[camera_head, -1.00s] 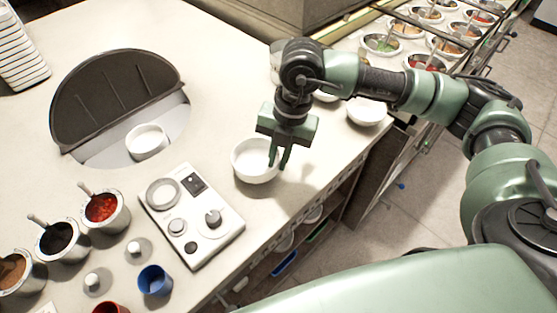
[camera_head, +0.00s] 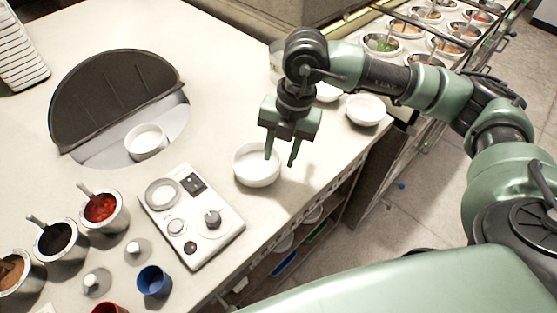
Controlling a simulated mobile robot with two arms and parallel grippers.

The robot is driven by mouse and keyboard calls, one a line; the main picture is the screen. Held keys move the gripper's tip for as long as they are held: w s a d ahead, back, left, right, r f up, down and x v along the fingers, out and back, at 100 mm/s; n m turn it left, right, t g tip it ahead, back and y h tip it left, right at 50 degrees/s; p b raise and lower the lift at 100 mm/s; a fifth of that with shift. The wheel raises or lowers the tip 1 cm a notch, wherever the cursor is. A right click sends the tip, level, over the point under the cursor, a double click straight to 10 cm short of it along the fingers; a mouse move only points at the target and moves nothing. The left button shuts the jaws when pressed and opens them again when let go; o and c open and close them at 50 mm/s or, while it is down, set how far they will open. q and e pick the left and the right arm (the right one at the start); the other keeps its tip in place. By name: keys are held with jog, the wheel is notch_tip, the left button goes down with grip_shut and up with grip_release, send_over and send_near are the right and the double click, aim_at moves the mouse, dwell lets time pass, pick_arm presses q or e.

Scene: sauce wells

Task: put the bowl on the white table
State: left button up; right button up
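A white bowl (camera_head: 256,170) stands upright on the white table (camera_head: 226,102), right of the control panel and near the table's front edge. My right gripper (camera_head: 281,160) is over the bowl's right side, with its two fingers spread apart and nothing between them. One finger overlaps the bowl in the picture and the other is to the right of it; I cannot tell whether either touches the rim. My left gripper is not in view.
A white control panel (camera_head: 192,216) is left of the bowl. Another white bowl (camera_head: 146,141) sits in the round opening with the dark lid (camera_head: 115,95). More white bowls (camera_head: 366,110) stand at the right. Sauce pots (camera_head: 104,212) and a blue cup (camera_head: 154,281) stand at lower left.

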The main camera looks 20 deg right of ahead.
notch_tip(320, 180, up, 9)
jog(key=d, duration=0.1)
jog(key=shift+d+f, duration=0.15)
jog(key=shift+d, duration=0.1)
dwell(0.3)
